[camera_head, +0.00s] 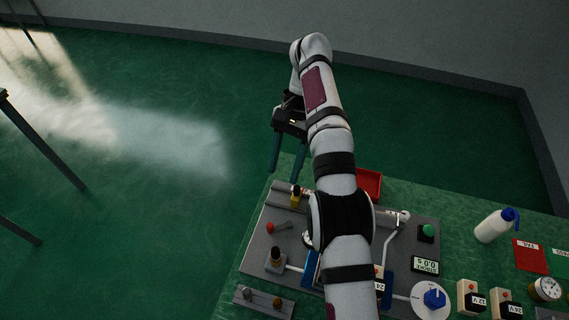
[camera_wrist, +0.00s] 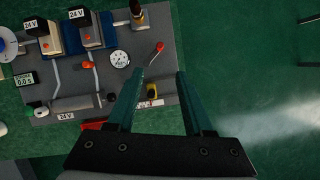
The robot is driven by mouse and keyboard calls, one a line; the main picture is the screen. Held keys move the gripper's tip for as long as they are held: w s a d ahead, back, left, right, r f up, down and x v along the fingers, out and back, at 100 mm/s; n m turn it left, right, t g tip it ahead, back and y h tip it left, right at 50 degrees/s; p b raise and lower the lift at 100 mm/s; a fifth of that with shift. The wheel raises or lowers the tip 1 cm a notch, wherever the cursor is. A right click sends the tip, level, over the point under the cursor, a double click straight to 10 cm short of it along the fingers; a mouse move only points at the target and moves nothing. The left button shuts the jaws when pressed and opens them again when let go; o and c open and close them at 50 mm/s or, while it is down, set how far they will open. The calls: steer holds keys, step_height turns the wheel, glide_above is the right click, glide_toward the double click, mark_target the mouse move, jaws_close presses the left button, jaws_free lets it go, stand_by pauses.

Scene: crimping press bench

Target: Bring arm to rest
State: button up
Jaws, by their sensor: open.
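My gripper (camera_head: 287,152) hangs beyond the far left edge of the bench in the head view, over the green floor, with its fingers pointing down. In the wrist view my gripper (camera_wrist: 160,88) shows two dark green fingers spread apart with nothing between them. The grey press plate (camera_head: 262,236) lies on the green bench. It also shows in the wrist view (camera_wrist: 118,88), to the left of and behind the fingers. My arm crosses the middle of the plate in the head view and hides part of it.
On the plate are a red-knobbed lever (camera_wrist: 158,48), a dial gauge (camera_wrist: 120,58), a small display (camera_head: 425,265) and a green button (camera_head: 427,231). A red tray (camera_head: 369,183) sits at the bench's far edge. Open floor (camera_head: 150,210) lies left.

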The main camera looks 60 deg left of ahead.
stand_by(0.4)
steer(key=w+d+r+m+y, duration=0.1)
steer(key=w+d+r, duration=0.3)
steer(key=d, duration=0.3)
steer(key=w+d+r+m, duration=0.2)
steer(key=w+d+r, duration=0.15)
steer(key=d, duration=0.35)
steer(key=w+d+r+m+y, duration=0.1)
steer(key=w+d+r, duration=0.35)
steer(key=d, duration=0.25)
steer(key=s+d+f+m+t+y, duration=0.1)
steer(key=s+d+m, duration=0.25)
steer(key=d, duration=0.65)
steer(key=s+d+f+m+t+y, duration=0.1)
steer(key=s+d+f+m, duration=0.1)
steer(key=s+d, duration=0.5)
steer(key=s+d+f+m+t, duration=0.1)
steer(key=s+d+f+m, duration=0.1)
steer(key=s+d+f, duration=0.2)
steer(key=shift+s+d+f+t, duration=0.3)
steer(key=shift+d+f, duration=0.2)
steer(key=shift+d, duration=0.5)
